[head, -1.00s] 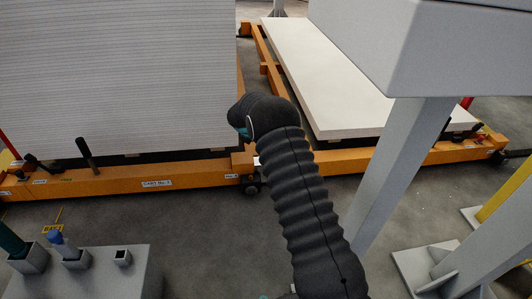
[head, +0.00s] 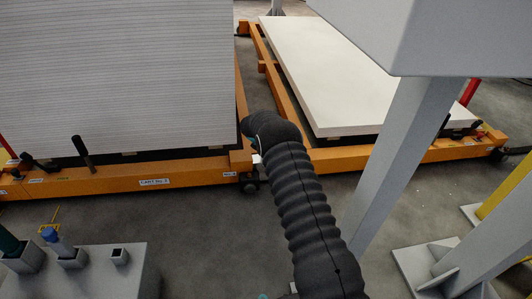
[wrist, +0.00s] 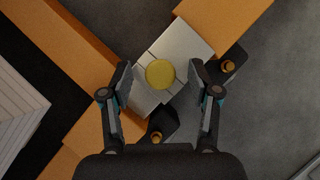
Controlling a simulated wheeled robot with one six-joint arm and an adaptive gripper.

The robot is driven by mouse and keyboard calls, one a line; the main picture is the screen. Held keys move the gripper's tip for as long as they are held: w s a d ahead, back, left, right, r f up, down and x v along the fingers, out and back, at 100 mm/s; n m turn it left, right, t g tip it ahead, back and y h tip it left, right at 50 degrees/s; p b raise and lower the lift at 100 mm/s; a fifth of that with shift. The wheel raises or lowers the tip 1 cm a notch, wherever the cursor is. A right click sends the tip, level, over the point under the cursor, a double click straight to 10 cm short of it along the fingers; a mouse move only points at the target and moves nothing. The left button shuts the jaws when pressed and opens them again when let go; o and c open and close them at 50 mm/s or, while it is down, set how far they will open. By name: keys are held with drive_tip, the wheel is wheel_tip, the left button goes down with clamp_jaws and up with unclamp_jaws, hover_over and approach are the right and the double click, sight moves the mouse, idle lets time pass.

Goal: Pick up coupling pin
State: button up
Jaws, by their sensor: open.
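The coupling pin (wrist: 160,74) shows in the wrist view as a round yellow top, seen from above on a light grey coupling plate (wrist: 183,52). My gripper (wrist: 161,75) is open, with one finger on each side of the yellow top in the picture. A gap shows on both sides, and the height between fingertips and pin is hard to tell. In the head view my black arm hides the pin and nearly all of the gripper.
An orange cart (head: 110,181) with a tall white sheet stack (head: 115,75) stands left. Another orange cart (head: 400,155) carries a low white slab (head: 325,80). A grey post (head: 405,150) stands close right of my arm. A grey pedestal (head: 105,275) is front left.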

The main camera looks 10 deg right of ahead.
drive_tip(key=shift+c, duration=0.2)
clamp_jaws()
